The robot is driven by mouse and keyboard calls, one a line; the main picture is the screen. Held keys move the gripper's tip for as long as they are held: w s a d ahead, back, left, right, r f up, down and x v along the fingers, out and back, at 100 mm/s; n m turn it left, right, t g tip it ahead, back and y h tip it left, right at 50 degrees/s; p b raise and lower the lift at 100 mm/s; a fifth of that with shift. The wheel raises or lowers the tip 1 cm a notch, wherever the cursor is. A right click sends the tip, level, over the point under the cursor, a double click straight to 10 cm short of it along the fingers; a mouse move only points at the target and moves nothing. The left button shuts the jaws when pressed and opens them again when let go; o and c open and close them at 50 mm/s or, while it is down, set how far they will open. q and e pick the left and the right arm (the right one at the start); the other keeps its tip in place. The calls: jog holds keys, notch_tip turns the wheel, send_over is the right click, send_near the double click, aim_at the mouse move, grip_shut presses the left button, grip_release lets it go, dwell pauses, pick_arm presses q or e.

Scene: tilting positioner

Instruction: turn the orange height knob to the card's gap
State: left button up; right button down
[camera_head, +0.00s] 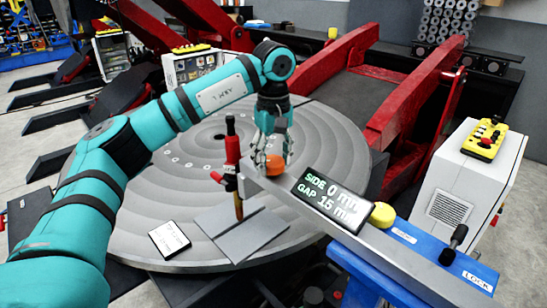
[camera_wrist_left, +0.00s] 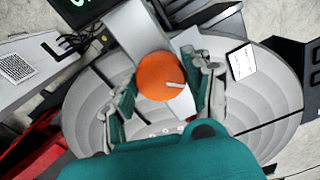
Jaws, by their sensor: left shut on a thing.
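The orange height knob (camera_head: 274,166) sits on the end of a grey bar, beside the red torch (camera_head: 232,160). It shows as an orange disc with a white mark in the left wrist view (camera_wrist_left: 160,77). My left gripper (camera_head: 273,153) points down from above, shut on the knob with a finger on either side. The black display (camera_head: 327,198) on the bar reads SIDE 0 mm and GAP about 15 mm. The white card (camera_head: 169,239) lies on the round table left of the torch; its print is too small to read. My right gripper is not in view.
The round grey table (camera_head: 130,235) carries two flat plates (camera_head: 238,232) under the torch tip. A yellow knob (camera_head: 382,214) and a black lever (camera_head: 453,244) stand along the bar, above blue parts marked LOCK. Red arms and a white control box (camera_head: 465,185) stand behind and right.

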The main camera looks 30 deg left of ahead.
aim_at(274, 161)
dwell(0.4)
pick_arm(q)
jog(key=o, duration=1.2)
notch_tip(274, 161, up, 12)
